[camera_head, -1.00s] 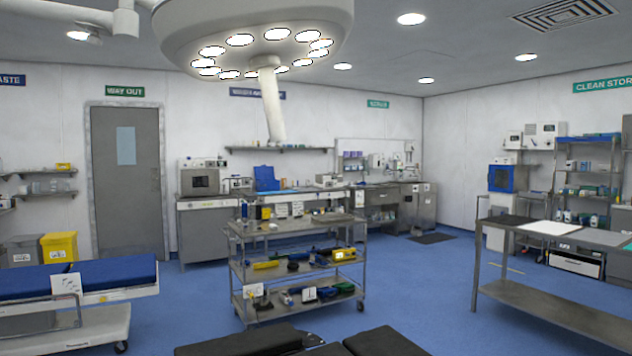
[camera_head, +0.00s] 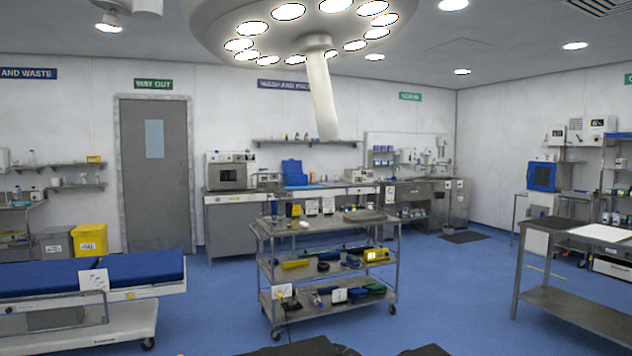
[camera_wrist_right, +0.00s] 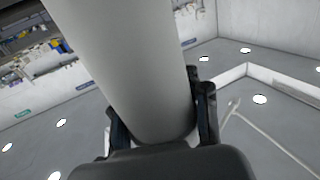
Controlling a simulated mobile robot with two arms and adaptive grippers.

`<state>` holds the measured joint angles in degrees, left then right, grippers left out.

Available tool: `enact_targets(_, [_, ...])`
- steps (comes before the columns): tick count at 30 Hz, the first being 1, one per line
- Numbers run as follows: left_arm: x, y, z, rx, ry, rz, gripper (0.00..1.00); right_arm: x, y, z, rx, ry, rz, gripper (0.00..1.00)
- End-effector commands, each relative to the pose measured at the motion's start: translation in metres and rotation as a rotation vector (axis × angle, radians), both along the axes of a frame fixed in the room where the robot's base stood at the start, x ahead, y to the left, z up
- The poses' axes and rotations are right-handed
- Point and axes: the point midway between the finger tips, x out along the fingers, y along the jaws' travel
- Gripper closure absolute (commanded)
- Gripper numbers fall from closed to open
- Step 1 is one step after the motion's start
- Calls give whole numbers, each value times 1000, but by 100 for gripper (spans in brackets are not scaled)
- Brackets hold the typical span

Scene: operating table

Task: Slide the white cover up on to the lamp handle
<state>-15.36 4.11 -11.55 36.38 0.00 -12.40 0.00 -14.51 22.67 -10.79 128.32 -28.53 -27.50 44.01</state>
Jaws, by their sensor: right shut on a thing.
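The surgical lamp (camera_head: 290,25) hangs at the top of the head view with its ring of bulbs lit. Its pale lamp handle (camera_head: 321,95) points down and leans slightly, its lower end free. In the right wrist view a wide, smooth, white-grey cylinder, which looks like the white cover (camera_wrist_right: 125,60), fills the middle. My right gripper (camera_wrist_right: 160,112) is shut on it, with a dark finger on each side. The cover's far end is out of frame. Neither gripper shows in the head view, so the gap between cover and handle cannot be told.
A steel trolley (camera_head: 327,230) with several small items on its shelves stands beyond the lamp. A blue-padded stretcher (camera_head: 145,268) is at left and a steel table (camera_head: 560,301) at right. Dark pads (camera_head: 300,347) show at the bottom edge. Blue floor lies open between them.

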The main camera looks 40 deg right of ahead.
Motion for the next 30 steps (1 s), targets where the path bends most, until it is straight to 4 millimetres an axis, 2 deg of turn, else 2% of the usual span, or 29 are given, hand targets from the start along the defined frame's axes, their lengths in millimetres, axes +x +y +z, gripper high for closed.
enact_targets(1, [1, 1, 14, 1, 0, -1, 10, 17, -17, 19, -18, -2, 7, 100])
enact_targets(2, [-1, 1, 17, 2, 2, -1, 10, 27, -27, 25, -23, 2, 11, 100])
enact_targets(6, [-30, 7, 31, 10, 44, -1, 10, 64, -73, 67, -43, 17, 21, 100])
enact_targets(9, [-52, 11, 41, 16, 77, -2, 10, 85, -108, 108, -58, 28, 20, 100])
enact_targets(13, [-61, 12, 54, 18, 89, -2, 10, 103, -150, 171, -74, 43, 18, 100])
enact_targets(18, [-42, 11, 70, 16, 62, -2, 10, 109, -194, 262, -92, 63, 20, 100])
enact_targets(21, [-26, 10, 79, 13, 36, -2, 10, 104, -214, 314, -100, 71, 27, 100])
enact_targets(24, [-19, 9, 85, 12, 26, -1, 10, 96, -228, 358, -106, 81, 38, 100])
enact_targets(27, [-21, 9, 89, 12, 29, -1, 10, 88, -236, 390, -109, 87, 49, 100])
enact_targets(30, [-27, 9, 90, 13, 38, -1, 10, 82, -240, 410, -110, 94, 59, 100])
